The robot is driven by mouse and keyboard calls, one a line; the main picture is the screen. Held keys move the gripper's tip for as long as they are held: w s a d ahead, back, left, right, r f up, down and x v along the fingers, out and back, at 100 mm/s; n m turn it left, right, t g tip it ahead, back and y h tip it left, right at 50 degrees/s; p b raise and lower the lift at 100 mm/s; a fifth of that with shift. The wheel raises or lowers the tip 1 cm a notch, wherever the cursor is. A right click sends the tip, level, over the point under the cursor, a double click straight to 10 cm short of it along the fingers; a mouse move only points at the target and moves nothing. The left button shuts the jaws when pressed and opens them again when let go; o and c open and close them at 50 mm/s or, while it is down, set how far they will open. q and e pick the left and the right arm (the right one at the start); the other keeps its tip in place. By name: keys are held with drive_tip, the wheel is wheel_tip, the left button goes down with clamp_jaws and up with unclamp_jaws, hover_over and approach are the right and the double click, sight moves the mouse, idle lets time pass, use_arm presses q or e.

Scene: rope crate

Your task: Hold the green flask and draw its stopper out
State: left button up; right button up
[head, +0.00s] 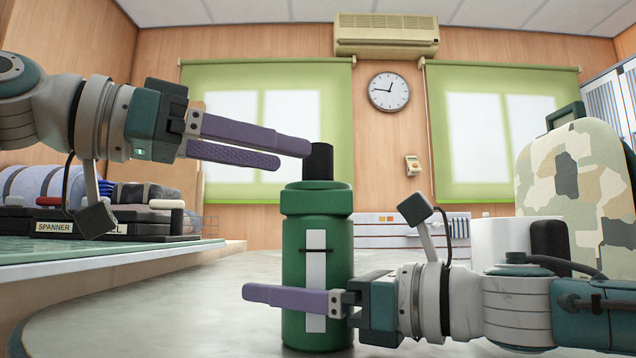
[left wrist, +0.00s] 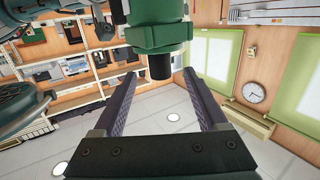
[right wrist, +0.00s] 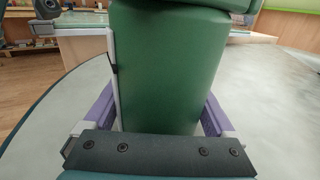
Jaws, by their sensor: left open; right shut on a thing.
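The green flask (head: 294,235) stands upright on the round grey table, with a white label strip (head: 316,270) on its side. Its black stopper (head: 320,162) sticks up from the top. My right gripper (head: 290,300) is shut on the flask's lower body; the right wrist view shows the flask (right wrist: 165,70) between its two fingers. My left gripper (head: 295,154) is open, with its purple fingertips level with the stopper and reaching it from the left. In the left wrist view the stopper (left wrist: 159,66) lies between the spread fingertips, apparently touching neither.
The grey table (head: 180,310) is clear around the flask. At right stand a white cylinder (head: 497,243) and a camouflage backpack (head: 580,175), behind my right arm. At left, a green-topped bench (head: 100,248) holds a rack labelled SPANNER (head: 55,227).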

sight(304, 161)
use_arm(q)
drive_tip(key=shift+x, duration=2.6)
use_arm(e)
drive_tip(key=shift+f, duration=0.25)
use_arm(q)
clamp_jaws()
drive_tip(key=shift+r, duration=1.15)
drive_tip(key=shift+r, duration=0.85)
wheel_tip(304, 161, up, 9)
drive_tip(key=shift+f, duration=0.25)
